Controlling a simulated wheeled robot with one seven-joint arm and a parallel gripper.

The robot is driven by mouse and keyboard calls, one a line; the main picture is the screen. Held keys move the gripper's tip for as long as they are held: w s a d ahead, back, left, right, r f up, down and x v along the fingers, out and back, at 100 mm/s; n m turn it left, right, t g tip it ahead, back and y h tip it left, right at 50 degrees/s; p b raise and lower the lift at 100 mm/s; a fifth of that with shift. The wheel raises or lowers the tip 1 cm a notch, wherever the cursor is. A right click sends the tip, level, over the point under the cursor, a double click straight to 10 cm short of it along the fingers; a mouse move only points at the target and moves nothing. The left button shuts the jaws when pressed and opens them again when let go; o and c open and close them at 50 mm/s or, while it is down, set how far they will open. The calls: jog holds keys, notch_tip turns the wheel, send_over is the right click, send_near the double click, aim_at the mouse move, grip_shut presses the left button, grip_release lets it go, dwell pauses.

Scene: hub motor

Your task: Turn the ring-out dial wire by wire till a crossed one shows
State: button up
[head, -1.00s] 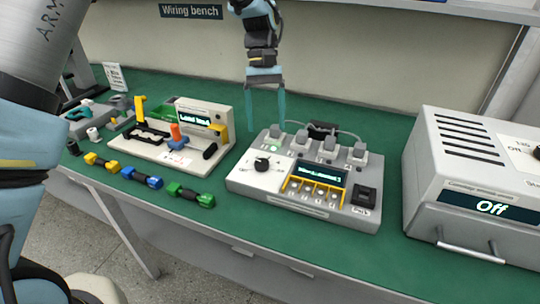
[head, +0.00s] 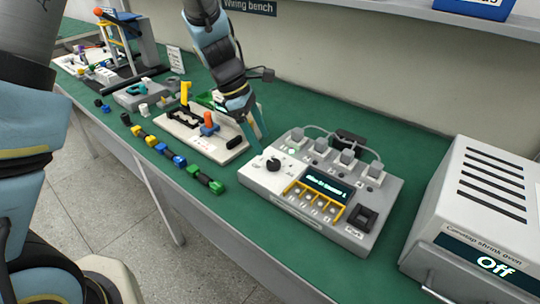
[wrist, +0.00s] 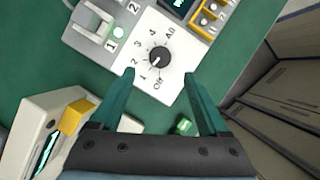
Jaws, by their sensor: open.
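The ring-out box (head: 300,216) is a light grey unit on the green bench, with a dark screen (head: 328,187) whose small text I cannot read. Its black dial (head: 273,165) sits on a white plate at the box's left end. In the wrist view the dial (wrist: 158,57) is ringed by Off, 1, 2, 3, 4 and All; its pointer is hard to read. My gripper (head: 258,128) is open and empty, above the bench beside the dial end of the box. In the wrist view its two teal fingers (wrist: 157,92) reach toward the dial plate, with the dial beyond their tips.
Several plugs with a grey cable stand along the box's back, and a black switch (head: 361,217) is at its right. A shrink oven (head: 481,205) reading Off stands right. A beige fixture (head: 203,148) and several coloured connectors (head: 180,163) lie left.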

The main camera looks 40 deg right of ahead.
aim_at(273, 162)
jog(key=x, duration=0.7)
jog(key=shift+s+p, duration=0.1)
jog(key=shift+p, duration=0.3)
jog(key=shift+c, duration=0.3)
grip_shut()
